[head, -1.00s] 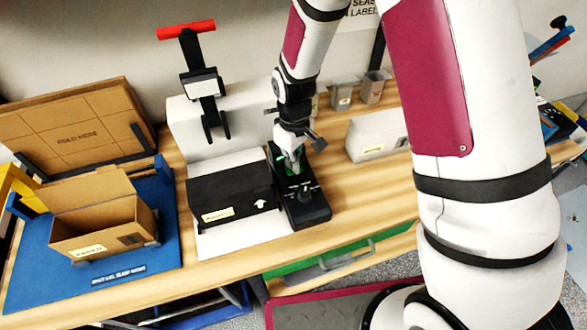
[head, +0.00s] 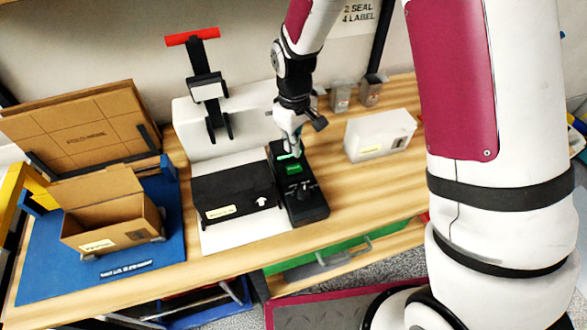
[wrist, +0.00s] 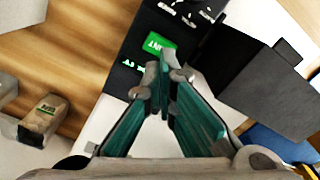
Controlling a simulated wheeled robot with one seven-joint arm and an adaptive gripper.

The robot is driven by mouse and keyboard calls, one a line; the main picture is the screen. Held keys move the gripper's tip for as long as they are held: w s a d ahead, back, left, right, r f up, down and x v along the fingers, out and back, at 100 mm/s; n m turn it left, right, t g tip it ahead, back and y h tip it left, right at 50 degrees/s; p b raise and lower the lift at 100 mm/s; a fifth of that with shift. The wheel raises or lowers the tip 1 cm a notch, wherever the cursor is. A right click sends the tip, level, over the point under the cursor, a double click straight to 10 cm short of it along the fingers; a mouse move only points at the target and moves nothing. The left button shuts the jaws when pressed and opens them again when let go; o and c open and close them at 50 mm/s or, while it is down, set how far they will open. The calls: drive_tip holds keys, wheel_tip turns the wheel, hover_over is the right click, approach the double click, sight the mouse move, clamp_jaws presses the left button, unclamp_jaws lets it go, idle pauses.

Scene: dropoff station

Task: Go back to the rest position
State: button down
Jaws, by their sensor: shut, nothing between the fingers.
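My gripper (head: 293,148) hangs at the end of my arm over the far end of a black device with a green screen (head: 294,169). In the wrist view my gripper (wrist: 166,62) has its two teal-lined fingers drawn together at the tips, with nothing between them. The green screen (wrist: 157,45) shows just past the fingertips. From these views I cannot tell whether the tips touch the device, but the screen is uncovered in the head view.
Left of the device lies a black box (head: 235,195) on a white base, with a red-handled press (head: 208,88) behind. An open carton (head: 110,222) stands on a blue mat (head: 50,262). A white box (head: 380,134) and small grey cups (head: 341,96) are to the right.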

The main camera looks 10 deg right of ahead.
idle(0.8)
drive_tip(key=s+d+r+m+t, duration=0.15)
drive_tip(key=s+d+r, duration=0.25)
drive_tip(key=r, duration=0.6)
drive_tip(key=s+d+r+m+t, duration=0.1)
drive_tip(key=s+d+r+m, duration=0.15)
drive_tip(key=r, duration=0.75)
drive_tip(key=s+d+r+m+t, duration=0.1)
drive_tip(key=s+d+r+m, duration=0.1)
drive_tip(key=s, duration=0.6)
drive_tip(key=s+d+r+m+t, duration=0.2)
drive_tip(key=s+d+r, duration=0.2)
drive_tip(key=s+r, duration=0.2)
drive_tip(key=shift+s+r, duration=0.4)
drive_tip(key=shift+s, duration=0.55)
